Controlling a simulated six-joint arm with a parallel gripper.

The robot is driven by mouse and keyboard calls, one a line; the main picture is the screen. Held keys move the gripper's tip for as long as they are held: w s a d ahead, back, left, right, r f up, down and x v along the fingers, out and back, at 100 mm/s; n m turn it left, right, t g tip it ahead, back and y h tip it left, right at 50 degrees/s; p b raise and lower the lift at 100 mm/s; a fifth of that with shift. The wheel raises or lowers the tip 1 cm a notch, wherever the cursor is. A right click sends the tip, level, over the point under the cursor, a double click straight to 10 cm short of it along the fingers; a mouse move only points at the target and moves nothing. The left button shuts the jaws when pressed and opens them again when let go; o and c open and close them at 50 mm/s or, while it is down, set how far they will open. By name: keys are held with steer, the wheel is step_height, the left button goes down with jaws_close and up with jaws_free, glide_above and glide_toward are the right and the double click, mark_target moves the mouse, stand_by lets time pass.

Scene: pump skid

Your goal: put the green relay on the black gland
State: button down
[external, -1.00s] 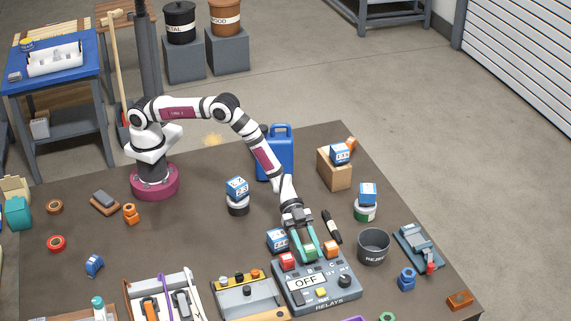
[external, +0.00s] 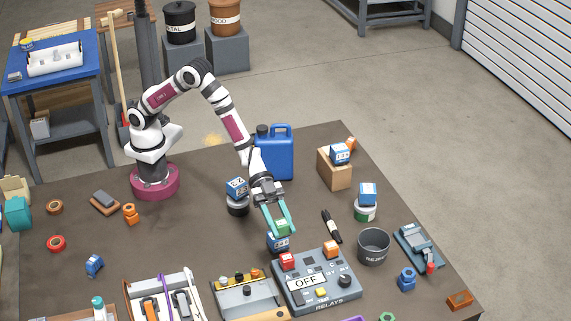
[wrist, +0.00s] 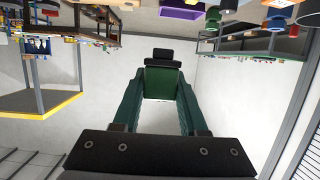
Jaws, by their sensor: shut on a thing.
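The green relay (external: 281,227) is held between the teal fingers of my gripper (external: 279,223). It is above the table, by the blue-and-white block (external: 278,242) behind the relay panel. In the wrist view the relay (wrist: 160,84) is between the two fingers, with a dark part at its far end. A small dark piece (external: 240,277) stands in the row along the back of the grey and yellow tray (external: 262,302); it may be the black gland, but it is too small to be sure.
A blue jerrycan (external: 275,155) and a block on a dark-and-white pot (external: 237,205) stand near my arm. A dark bucket (external: 373,247) is at right.

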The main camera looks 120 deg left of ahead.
steer(key=s+a+r+n+t+y, duration=0.1)
steer(key=a+r+n+y, duration=0.2)
steer(key=a, duration=1)
steer(key=s+a+r+n+t+y, duration=0.15)
steer(key=a+r, duration=0.35)
steer(key=a, duration=0.8)
steer(key=s+a+r+n+t+y, duration=0.1)
steer(key=a+r+n+y, duration=0.2)
steer(key=a, duration=1)
steer(key=s+a+f+y, duration=0.1)
steer(key=s+a+f, duration=0.2)
steer(key=s, duration=0.7)
steer(key=s+a+f+y, duration=0.1)
steer(key=s+a+f, duration=0.2)
steer(key=s, duration=0.7)
steer(key=s+a+f, duration=0.3)
steer(key=s, duration=0.7)
steer(key=shift+n, duration=0.45)
steer(key=f, duration=1)
steer(key=shift+d, duration=0.2)
steer(key=shift+c, duration=2.2)
jaws_free()
steer(key=shift+f, duration=0.1)
